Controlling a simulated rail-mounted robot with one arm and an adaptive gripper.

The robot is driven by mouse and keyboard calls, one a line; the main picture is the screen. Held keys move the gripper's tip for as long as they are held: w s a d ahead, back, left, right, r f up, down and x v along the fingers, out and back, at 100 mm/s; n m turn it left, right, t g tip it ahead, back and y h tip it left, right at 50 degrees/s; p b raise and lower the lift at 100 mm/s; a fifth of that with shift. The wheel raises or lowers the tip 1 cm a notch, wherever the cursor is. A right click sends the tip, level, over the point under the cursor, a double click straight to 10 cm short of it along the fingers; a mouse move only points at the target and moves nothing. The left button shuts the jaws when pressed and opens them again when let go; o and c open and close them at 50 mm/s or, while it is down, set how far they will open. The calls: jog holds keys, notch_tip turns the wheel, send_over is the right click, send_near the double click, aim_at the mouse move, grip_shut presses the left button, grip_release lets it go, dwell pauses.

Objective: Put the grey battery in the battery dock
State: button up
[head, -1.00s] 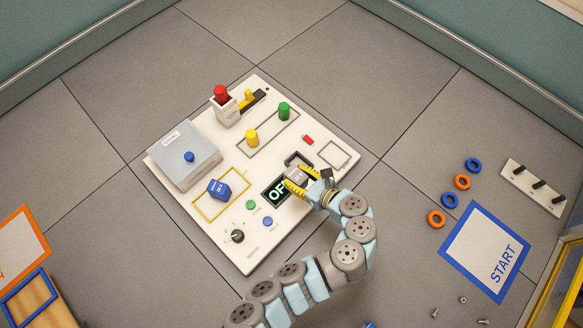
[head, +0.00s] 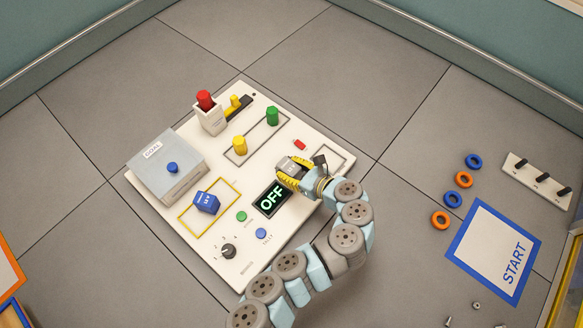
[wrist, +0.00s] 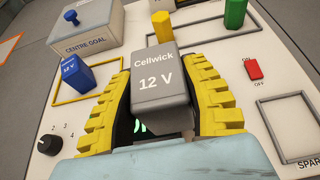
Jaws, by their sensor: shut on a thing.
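The grey battery (head: 293,163), marked Cellwick 12 V, is between the yellow fingers of my gripper (head: 291,175). In the wrist view the battery (wrist: 162,85) fills the gap between the fingers (wrist: 165,100), which press on its two sides. It looks roughly upright, over the white board beside the OFF display (head: 271,199).
A blue battery (head: 206,203) stands in a yellow outline left of the display. The white board (head: 190,232) also bears a grey centre goal box (head: 185,182), yellow (head: 240,145) and green (head: 272,116) pegs, a red switch (head: 299,144) and a dial (head: 228,251).

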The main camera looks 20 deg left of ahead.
jog(key=shift+w+a+f+b, duration=0.25)
jog(key=shift+w+a+f, duration=0.05)
jog(key=shift+w+f, duration=0.7)
jog(key=shift+w+a+f+b, duration=0.25)
jog(key=shift+w+f+b, duration=0.05)
jog(key=shift+w+f, duration=0.7)
jog(key=shift+w+a+f+b, duration=0.25)
jog(key=shift+w+a+f, duration=0.05)
jog(key=shift+w+f, duration=0.7)
jog(key=shift+f, duration=0.1)
jog(key=shift+w+f, duration=0.1)
jog(key=shift+f, duration=0.1)
jog(key=shift+f+b, duration=0.5)
jog(key=shift+f, duration=0.95)
jog(key=shift+f, duration=0.15)
jog(key=o, duration=1.1)
jog(key=shift+o, duration=0.2)
